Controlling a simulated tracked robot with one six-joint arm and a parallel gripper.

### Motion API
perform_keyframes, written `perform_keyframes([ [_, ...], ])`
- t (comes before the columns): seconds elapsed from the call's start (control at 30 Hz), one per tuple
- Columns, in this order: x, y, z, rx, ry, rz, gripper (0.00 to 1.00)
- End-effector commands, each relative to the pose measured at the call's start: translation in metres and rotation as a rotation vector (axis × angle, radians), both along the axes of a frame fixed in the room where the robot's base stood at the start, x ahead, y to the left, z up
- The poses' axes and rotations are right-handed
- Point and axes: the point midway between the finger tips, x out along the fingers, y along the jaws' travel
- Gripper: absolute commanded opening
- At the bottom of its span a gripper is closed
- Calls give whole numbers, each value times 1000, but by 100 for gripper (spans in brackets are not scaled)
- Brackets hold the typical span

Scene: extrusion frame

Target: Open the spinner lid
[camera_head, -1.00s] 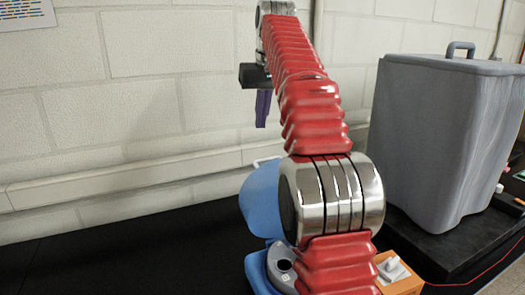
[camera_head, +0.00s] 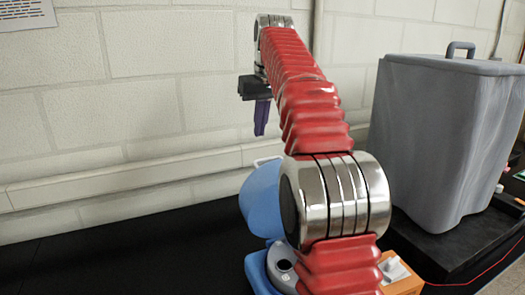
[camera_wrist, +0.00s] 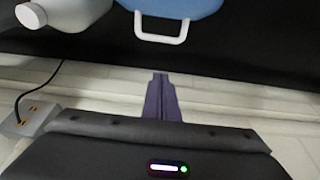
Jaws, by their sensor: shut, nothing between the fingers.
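The blue spinner stands on the black table, partly hidden behind my arm. Its lid (camera_head: 259,200) is raised and tilted up behind the base (camera_head: 256,272), with the grey inside (camera_head: 280,268) showing. The lid's white handle is at its upper edge; the blue lid (camera_wrist: 190,6) and handle (camera_wrist: 162,36) also show at the top of the wrist view. My gripper (camera_head: 261,132) has purple fingers, shut and empty, pointing down in the air above the lid near the wall. In the wrist view the fingertips (camera_wrist: 160,76) are together, apart from the handle.
A large grey lidded bin (camera_head: 440,140) stands at the right. An orange box (camera_head: 400,280) sits right of the spinner. A pale jug (camera_wrist: 65,18) and a wall outlet (camera_wrist: 32,118) with a black cable are left in the wrist view. The table's left side is clear.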

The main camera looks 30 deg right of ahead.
Motion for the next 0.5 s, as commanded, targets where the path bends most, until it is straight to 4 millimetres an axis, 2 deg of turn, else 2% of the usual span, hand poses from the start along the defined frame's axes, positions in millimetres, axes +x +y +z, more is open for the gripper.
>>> perform_keyframes([
  [0.5,22,-1,-71,1,3,0,0],
])
